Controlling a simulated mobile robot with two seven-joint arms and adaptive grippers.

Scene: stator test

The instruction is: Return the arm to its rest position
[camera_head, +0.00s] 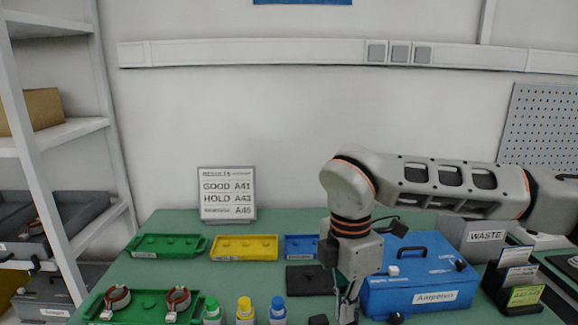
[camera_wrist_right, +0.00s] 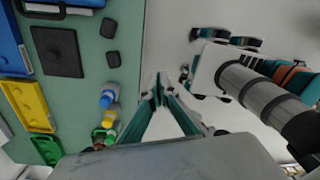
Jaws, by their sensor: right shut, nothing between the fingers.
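My right arm (camera_head: 440,185) comes in from the right in the head view, with its wrist bent so the hand points down. My right gripper (camera_head: 347,305) hangs over the front part of the table, left of the blue box. In the right wrist view the fingers of the right gripper (camera_wrist_right: 160,92) meet at the tips, with nothing between them. They are beside the table's edge, over the floor side. My left gripper is in neither view.
The green table (camera_head: 160,280) bears a blue box (camera_head: 420,290), green (camera_head: 167,246), yellow (camera_head: 244,247) and blue (camera_head: 300,246) trays, a front green tray (camera_head: 145,305) with two wound rings, capped bottles (camera_head: 245,310), a WASTE bin (camera_head: 482,238), a card holder (camera_head: 512,287) and a results sign (camera_head: 227,194).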

